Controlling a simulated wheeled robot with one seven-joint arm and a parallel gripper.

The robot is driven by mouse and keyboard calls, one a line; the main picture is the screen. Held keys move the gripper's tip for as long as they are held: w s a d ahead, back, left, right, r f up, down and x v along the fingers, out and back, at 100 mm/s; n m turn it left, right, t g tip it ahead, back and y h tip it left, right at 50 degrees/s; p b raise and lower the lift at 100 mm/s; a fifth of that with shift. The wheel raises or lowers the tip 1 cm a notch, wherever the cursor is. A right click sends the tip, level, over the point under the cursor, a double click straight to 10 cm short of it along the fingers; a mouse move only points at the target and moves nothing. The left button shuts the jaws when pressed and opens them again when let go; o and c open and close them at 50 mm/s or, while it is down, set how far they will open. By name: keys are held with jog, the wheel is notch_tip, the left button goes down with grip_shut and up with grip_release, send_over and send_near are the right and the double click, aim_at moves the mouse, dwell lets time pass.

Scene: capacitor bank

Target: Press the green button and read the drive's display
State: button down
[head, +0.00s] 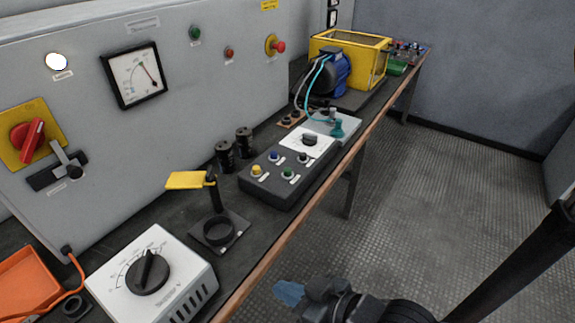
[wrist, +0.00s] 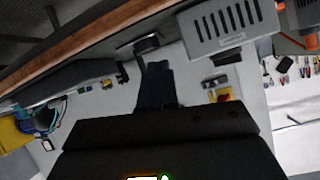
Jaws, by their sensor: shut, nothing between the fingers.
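In the head view a green button (head: 288,173) sits on a dark sloped control box (head: 285,195) on the bench, beside yellow, blue and dark buttons. Another green round button or lamp (head: 194,33) is high on the grey cabinet. I cannot tell which one the task means. No readable drive display shows. My gripper (head: 288,292) is low in the head view, blue at its tip, off the bench's front edge and well apart from both green parts. In the wrist view my gripper (wrist: 155,85) is shut and empty.
The grey cabinet carries a needle gauge (head: 134,74), a red rotary switch (head: 28,137) and a red mushroom button (head: 276,46). A white dial box (head: 150,275), a stand with a yellow flag (head: 186,180) and a blue motor (head: 330,75) stand on the bench. The right floor is clear.

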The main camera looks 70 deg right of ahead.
jog(key=w+d+f+m+g+p, duration=0.1)
jog(key=w+d+m+g+p, duration=0.15)
jog(key=w+d, duration=0.55)
notch_tip(320, 180, up, 12)
jog(key=m+y+p, duration=0.2)
jog(key=m+p, duration=0.1)
send_over(288, 172)
jog(key=d, duration=0.1)
jog(key=shift+s+f, duration=0.1)
jog(key=shift+s, duration=0.2)
jog(key=shift+f, duration=0.15)
notch_tip(288, 172, down, 7)
jog(key=b, duration=0.7)
jog(key=shift+r, duration=0.2)
jog(key=shift+f+b, duration=0.45)
jog(key=shift+f, duration=0.55)
jog(key=shift+f, duration=0.15)
